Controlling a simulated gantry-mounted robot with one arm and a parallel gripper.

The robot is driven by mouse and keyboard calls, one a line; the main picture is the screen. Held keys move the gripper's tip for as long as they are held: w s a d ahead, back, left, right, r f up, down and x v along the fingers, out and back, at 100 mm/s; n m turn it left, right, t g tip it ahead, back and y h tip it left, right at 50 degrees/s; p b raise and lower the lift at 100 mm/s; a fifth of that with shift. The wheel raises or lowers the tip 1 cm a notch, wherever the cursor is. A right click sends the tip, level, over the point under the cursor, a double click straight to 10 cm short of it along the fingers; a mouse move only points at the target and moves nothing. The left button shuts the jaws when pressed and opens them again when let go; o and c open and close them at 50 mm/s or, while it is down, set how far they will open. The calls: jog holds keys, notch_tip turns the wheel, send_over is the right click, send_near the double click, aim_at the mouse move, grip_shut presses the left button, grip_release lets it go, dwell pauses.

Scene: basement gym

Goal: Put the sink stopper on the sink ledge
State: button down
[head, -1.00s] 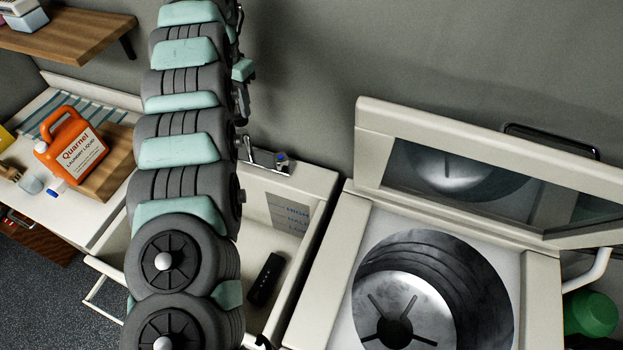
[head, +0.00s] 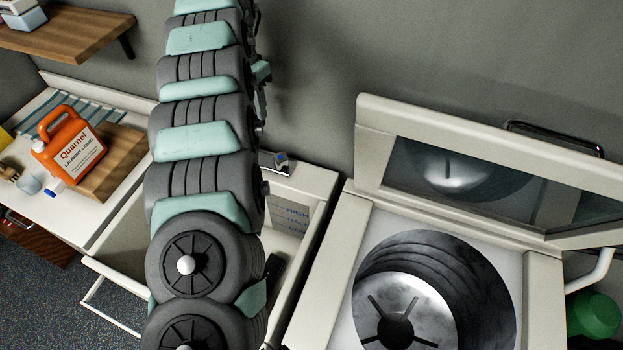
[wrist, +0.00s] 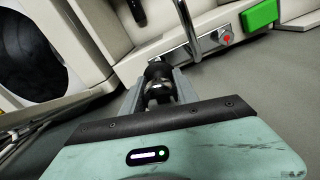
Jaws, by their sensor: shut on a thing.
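My gripper (wrist: 159,86) is shut on a dark, rounded object in the wrist view, which I take to be the sink stopper (wrist: 158,88). Its lower part is hidden between the fingers. The gripper is close to the pale sink's back ledge, where the tap and fittings are; I cannot tell whether the stopper touches it. The sink ledge (wrist: 204,53) runs across the upper middle of the wrist view. In the head view, the back ledge (head: 312,180) shows right of my arm, which hides my gripper and the stopper.
A metal tap (wrist: 187,28) rises from the ledge, near a red-marked fitting (wrist: 226,38) and a green block (wrist: 260,15). A dark, elongated object (head: 273,268) lies in the basin, mostly hidden. An open-lidded washer (head: 550,300) stands right; an orange laundry jug (head: 62,145) stands left.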

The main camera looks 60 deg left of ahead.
jog(key=shift+s+a, duration=0.3)
jog(key=shift+s, duration=0.15)
jog(key=shift+s+g, duration=0.1)
jog(key=shift+g, duration=0.2)
jog(key=shift+s, duration=0.15)
jog(key=shift+w+d+m+b, duration=0.25)
jog(key=shift+w, duration=0.45)
jog(key=shift+w+d+m+b, duration=0.25)
jog(key=shift+w, duration=0.45)
jog(key=w+d+f+m+b, duration=0.1)
jog(key=w+d+m+b, duration=0.2)
jog(key=w, duration=0.5)
jog(key=shift+d+f+m, duration=0.2)
jog(key=shift+d+m, duration=0.3)
jog(key=shift+d, duration=0.2)
jog(key=shift+w+d+b, duration=0.15)
jog(key=shift+w+b, duration=0.05)
jog(key=shift+b, duration=0.15)
